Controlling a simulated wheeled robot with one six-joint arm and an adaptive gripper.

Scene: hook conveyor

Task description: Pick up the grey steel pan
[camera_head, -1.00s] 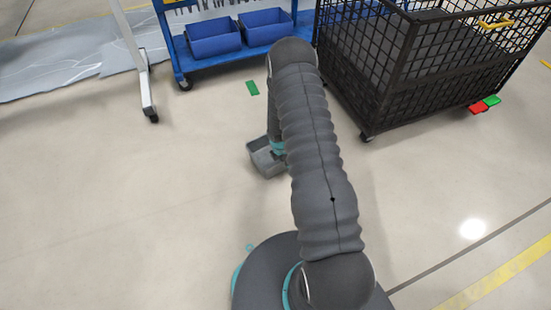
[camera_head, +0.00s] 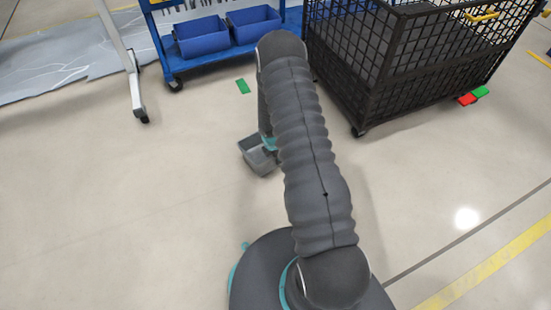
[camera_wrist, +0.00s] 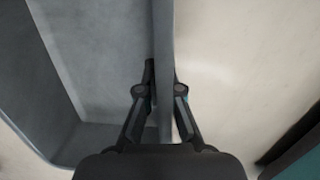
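The grey steel pan (camera_head: 260,160) is a rectangular, open-topped container, seen beyond my arm in the head view and partly hidden by it. In the wrist view one upright wall of the pan (camera_wrist: 163,50) runs between the two fingers of my gripper (camera_wrist: 164,75). One finger is inside the pan and the other outside, both against the wall, so my gripper is shut on it. The inside of the pan looks empty where it shows. I cannot tell whether the pan is off the floor.
A blue wheeled rack with blue bins (camera_head: 202,38) stands at the back. A black mesh cage cart (camera_head: 420,70) is at the back right. A white stand leg (camera_head: 135,85) is at the left. The floor around the pan is clear.

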